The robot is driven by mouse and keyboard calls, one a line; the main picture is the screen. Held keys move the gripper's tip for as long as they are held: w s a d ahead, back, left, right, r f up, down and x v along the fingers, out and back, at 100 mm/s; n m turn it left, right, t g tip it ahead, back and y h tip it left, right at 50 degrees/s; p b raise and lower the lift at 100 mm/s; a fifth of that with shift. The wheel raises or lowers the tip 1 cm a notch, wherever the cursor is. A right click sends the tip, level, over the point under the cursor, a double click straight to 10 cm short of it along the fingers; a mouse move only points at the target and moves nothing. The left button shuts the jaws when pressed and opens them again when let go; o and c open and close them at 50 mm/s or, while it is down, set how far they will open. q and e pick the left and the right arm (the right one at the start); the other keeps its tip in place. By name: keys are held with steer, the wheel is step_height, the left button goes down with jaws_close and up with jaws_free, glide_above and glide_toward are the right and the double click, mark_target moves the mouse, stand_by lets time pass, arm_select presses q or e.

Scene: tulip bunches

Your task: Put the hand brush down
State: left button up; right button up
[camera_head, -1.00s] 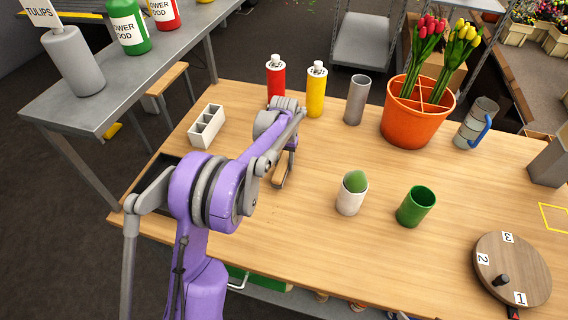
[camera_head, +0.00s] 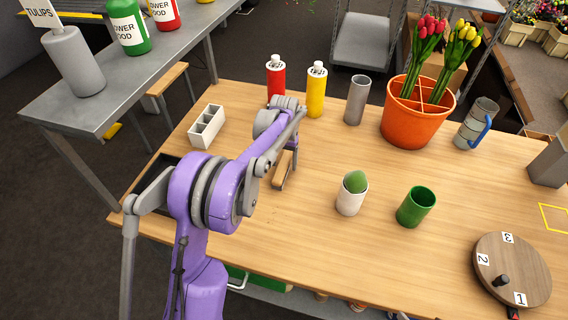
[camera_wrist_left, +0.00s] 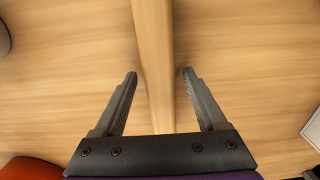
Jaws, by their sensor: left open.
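The hand brush (camera_head: 282,170) lies on the wooden table, beneath and beside my left gripper. Its plain wooden handle (camera_wrist_left: 153,40) also runs between the fingers in the left wrist view. My left gripper (camera_wrist_left: 158,76) is open, with one finger on each side of the handle and a gap on both sides. In the head view my left gripper (camera_head: 292,150) is partly hidden by its own arm. The brush's bristles cannot be made out. My right gripper is not in view.
A white divided box (camera_head: 207,126) stands left of the arm. A white cup with a green ball (camera_head: 351,194) and a green cup (camera_head: 416,206) stand to the right.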

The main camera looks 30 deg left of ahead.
mark_target(284, 160)
arm_select(q)
step_height(284, 160, up, 11)
steer(key=s+d+r+m+t, duration=0.1)
steer(key=s+d+r+t, duration=0.2)
steer(key=s+d, duration=0.9)
steer(key=s+d+f+t, duration=0.1)
steer(key=s+f, duration=0.2)
steer(key=s, duration=0.5)
steer(key=s+d+f+m+t, duration=0.1)
steer(key=s+f, duration=0.3)
steer(key=s, duration=0.5)
steer(key=shift+d+f+m+p, duration=0.2)
steer(key=shift+d+m+p, duration=0.1)
steer(key=shift+d, duration=0.15)
